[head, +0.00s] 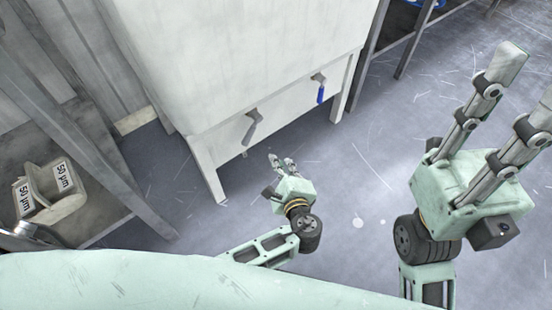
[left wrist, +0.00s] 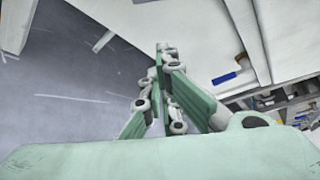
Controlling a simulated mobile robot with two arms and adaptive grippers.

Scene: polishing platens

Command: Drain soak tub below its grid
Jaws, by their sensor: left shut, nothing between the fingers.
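The large white tub (head: 235,50) stands on legs, with a front panel seen from above; its inside and any grid are out of view. Two valves stick out low on the front: one with a grey lever (head: 252,127) and one with a blue lever (head: 320,91). My left gripper (head: 289,163) is shut and empty, in front of the tub below and right of the grey lever, apart from it. In the left wrist view its fingers (left wrist: 163,48) are together, and the blue lever (left wrist: 226,77) shows to their right. My right gripper (head: 530,80) is open and empty.
A metal bench (head: 75,130) at the left carries tan blocks (head: 55,190) labelled 50 µm. Another dark rack (head: 420,35) stands beyond the tub at the top right. The scratched grey floor (head: 350,190) in front of the tub is clear.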

